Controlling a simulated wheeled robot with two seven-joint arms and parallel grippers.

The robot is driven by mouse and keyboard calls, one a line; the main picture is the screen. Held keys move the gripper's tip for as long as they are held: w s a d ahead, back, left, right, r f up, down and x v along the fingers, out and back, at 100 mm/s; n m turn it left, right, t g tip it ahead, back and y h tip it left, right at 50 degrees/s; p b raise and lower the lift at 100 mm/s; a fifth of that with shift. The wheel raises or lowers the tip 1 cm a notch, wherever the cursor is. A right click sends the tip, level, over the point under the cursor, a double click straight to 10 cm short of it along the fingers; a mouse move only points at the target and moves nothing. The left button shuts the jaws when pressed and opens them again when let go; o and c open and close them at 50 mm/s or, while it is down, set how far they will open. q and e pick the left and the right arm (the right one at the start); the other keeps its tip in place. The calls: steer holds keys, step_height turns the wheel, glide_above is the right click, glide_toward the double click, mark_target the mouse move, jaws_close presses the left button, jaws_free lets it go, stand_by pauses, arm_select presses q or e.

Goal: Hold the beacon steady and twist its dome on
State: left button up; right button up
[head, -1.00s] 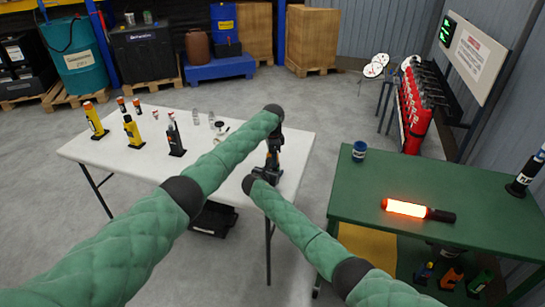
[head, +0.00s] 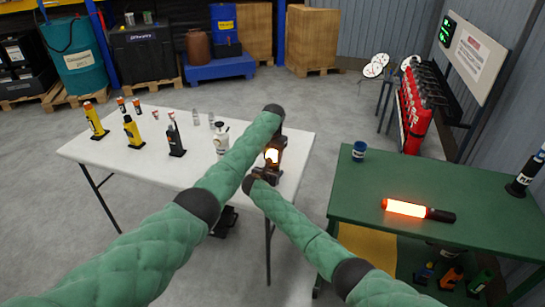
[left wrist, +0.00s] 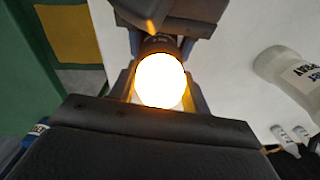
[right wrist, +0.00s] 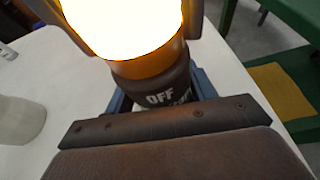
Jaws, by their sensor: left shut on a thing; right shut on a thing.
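The beacon stands upright near the right end of the white table, its dome (head: 271,155) glowing. My left gripper (head: 277,140) is shut on the dome from above; the glowing dome shows between its fingers in the left wrist view (left wrist: 160,82). My right gripper (head: 266,170) is shut around the dark beacon body (right wrist: 165,92), which bears the word "OFF" in the right wrist view. The dome (right wrist: 125,25) sits over the body with an orange collar between. Whether the dome is fully seated cannot be told.
The white table (head: 110,155) holds several bottles and canisters; a white spray bottle (head: 221,143) stands left of the beacon.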

mark_target(273, 151)
arm_select(q)
steer(key=shift+w+r+n, duration=0.1)
steer(key=shift+n, duration=0.7)
arm_select(e)
steer(key=shift+s+a+f, duration=0.1)
arm_select(q)
steer(key=o, duration=0.7)
step_height(273, 151, up, 12)
stand_by(0.4)
